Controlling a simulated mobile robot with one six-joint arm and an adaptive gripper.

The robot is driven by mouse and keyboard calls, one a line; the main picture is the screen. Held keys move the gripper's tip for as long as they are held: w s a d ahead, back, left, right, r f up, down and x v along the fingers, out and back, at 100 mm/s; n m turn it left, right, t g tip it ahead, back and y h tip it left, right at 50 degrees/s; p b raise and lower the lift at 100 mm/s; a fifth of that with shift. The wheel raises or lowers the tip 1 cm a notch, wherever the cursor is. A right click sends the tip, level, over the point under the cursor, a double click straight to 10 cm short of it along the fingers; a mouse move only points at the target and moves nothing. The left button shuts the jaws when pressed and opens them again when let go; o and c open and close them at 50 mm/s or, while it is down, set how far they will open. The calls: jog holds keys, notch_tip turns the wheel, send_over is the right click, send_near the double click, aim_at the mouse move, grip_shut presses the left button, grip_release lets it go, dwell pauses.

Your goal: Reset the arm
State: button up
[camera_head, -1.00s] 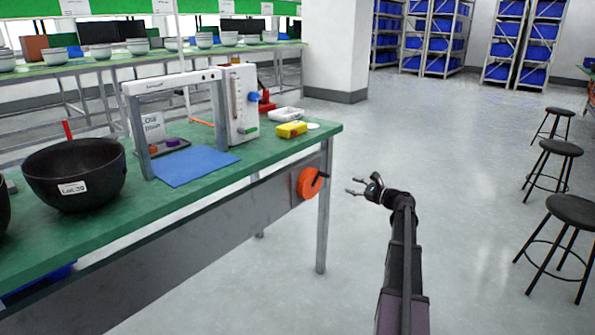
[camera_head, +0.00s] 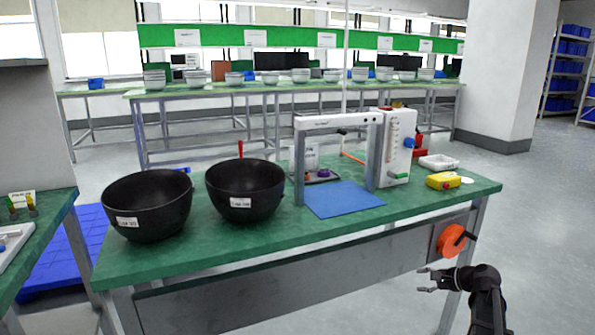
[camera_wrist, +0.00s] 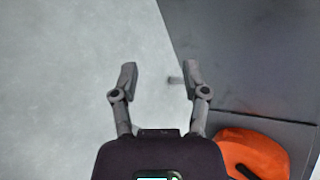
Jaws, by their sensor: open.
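My gripper (camera_head: 424,280) is at the lower right of the head view, in front of the green workbench and to the left of and below its orange crank wheel. In the wrist view my gripper (camera_wrist: 158,82) is open, with two dark fingers spread and nothing between them. The orange wheel (camera_head: 452,239) is on the bench's front panel. It also shows at the lower right of the wrist view (camera_wrist: 252,155), beside the right finger and seemingly apart from it.
The green bench (camera_head: 270,238) holds two black bowls, the left one (camera_head: 140,212) and the right one (camera_head: 240,200). A blue mat (camera_head: 340,200), a white frame and a yellow box (camera_head: 443,181) are there too. Open grey floor (camera_head: 545,215) lies to the right.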

jog(key=s+a+f+n+g+h+p, duration=0.2)
jog(key=s+a+n+g+h, duration=0.2)
jog(key=s+a+n, duration=0.55)
jog(key=s+a+f+n+g+h+p, duration=0.2)
jog(key=s+a+n+g+h, duration=0.3)
jog(key=s+a, duration=0.6)
notch_tip(320, 180, up, 38)
jog(key=a+p, duration=0.1)
jog(key=p, duration=3.7)
jog(key=shift+w+n+t+y, duration=0.3)
jog(key=shift+w+n+y, duration=0.1)
jog(key=shift+n, duration=0.05)
jog(key=shift+a+f, duration=0.1)
jog(key=shift+f, duration=0.05)
